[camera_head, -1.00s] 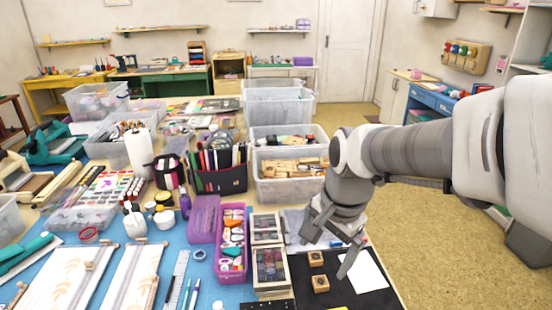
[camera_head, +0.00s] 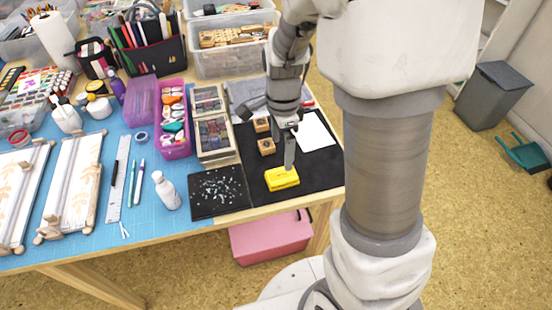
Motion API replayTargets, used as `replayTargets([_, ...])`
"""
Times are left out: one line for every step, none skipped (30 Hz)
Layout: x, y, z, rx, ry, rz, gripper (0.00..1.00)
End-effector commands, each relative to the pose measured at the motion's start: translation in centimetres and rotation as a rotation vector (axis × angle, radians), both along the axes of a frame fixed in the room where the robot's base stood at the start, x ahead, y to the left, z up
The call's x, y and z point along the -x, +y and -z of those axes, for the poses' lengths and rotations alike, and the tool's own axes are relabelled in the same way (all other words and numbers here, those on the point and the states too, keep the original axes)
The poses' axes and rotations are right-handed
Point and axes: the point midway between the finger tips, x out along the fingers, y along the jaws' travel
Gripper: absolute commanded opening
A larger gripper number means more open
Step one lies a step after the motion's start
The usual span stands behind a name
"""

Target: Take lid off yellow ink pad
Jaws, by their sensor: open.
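The yellow ink pad (camera_head: 282,179) lies on the black mat (camera_head: 318,174) near the front right of the table. It looks closed, with its lid on. My gripper (camera_head: 289,163) points down just above and behind the ink pad. Its fingers overlap in this view, and one fingertip comes close to the pad's back edge. Whether it touches the pad I cannot tell. My gripper is open and nothing shows between its fingers.
Two wooden stamps (camera_head: 266,146) and a white paper (camera_head: 314,131) lie behind the pad on the mat. A dark speckled sheet (camera_head: 219,191) lies to the left. Wooden boxes of ink pads (camera_head: 214,138) stand at the back left. The table's front edge is close.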

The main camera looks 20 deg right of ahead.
Motion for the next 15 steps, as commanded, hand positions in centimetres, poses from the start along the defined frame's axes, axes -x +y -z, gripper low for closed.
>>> replayTargets([0.1,0.0,1.5,0.001,0.004,0.001,1.00])
replayTargets([0.1,0.0,2.0,0.001,0.004,0.000,1.00])
replayTargets([0.1,0.0,2.6,0.001,0.003,0.000,1.00])
replayTargets([0.1,0.0,2.9,0.000,0.003,0.000,1.00])
replayTargets([0.0,0.0,3.2,0.000,0.002,0.000,1.00])
replayTargets([0.0,0.0,3.6,0.000,0.001,0.000,1.00])
replayTargets([0.0,0.0,3.8,0.000,0.000,0.000,1.00])
replayTargets([0.0,0.0,3.9,0.000,0.000,0.000,1.00])
replayTargets([0.0,0.0,4.0,0.000,0.000,0.000,1.00])
replayTargets([0.0,0.0,4.1,0.000,0.000,-0.001,1.00])
replayTargets([0.0,0.0,4.2,0.000,0.000,-0.001,1.00])
replayTargets([0.1,0.0,4.5,0.000,0.001,0.000,1.00])
replayTargets([0.1,0.0,4.7,0.000,0.001,0.000,1.00])
replayTargets([0.1,0.0,5.0,0.000,0.002,0.000,1.00])
replayTargets([0.2,-0.1,5.6,0.000,0.002,0.000,1.00])
